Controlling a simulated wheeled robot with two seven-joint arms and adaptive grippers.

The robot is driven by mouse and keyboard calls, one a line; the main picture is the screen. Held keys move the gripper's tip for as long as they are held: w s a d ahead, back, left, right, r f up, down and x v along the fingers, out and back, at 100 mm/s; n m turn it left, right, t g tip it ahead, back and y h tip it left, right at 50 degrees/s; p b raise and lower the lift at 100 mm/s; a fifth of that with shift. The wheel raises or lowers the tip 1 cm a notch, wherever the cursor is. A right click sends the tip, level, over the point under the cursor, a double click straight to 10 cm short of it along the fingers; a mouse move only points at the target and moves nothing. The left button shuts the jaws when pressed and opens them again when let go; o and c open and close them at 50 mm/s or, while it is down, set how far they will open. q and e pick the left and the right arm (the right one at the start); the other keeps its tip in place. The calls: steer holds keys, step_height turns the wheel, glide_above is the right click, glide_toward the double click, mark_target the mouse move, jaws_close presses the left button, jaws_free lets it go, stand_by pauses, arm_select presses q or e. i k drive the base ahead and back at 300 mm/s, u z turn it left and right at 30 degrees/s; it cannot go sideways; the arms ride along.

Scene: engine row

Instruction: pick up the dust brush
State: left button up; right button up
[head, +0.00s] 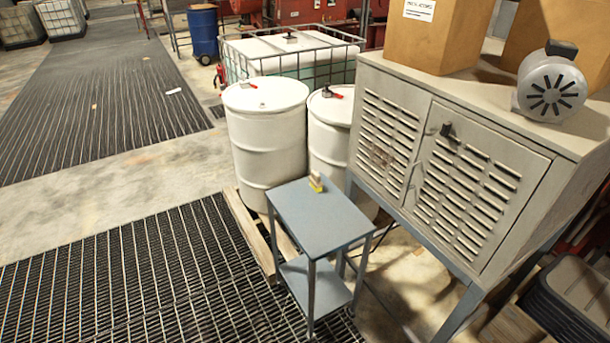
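A small brush-like object (316,182) with a yellow base and a pale upper part lies near the back edge of a small blue-grey side table (318,222). It is probably the dust brush, but it is too small to make out fully. Nothing touches it apart from the table top. Neither of my grippers shows in the head view.
White drums (266,135) stand behind the table. A grey louvred cabinet (455,160) on legs stands close on the right, with cardboard boxes (430,35) and a grey motor (551,85) on top. Floor grating (130,275) on the left is clear.

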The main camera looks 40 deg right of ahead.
mark_target(315, 182)
steer(key=i, duration=2.85)
steer(key=z, duration=3.75)
steer(key=i, duration=0.5)
steer(key=u, duration=0.1)
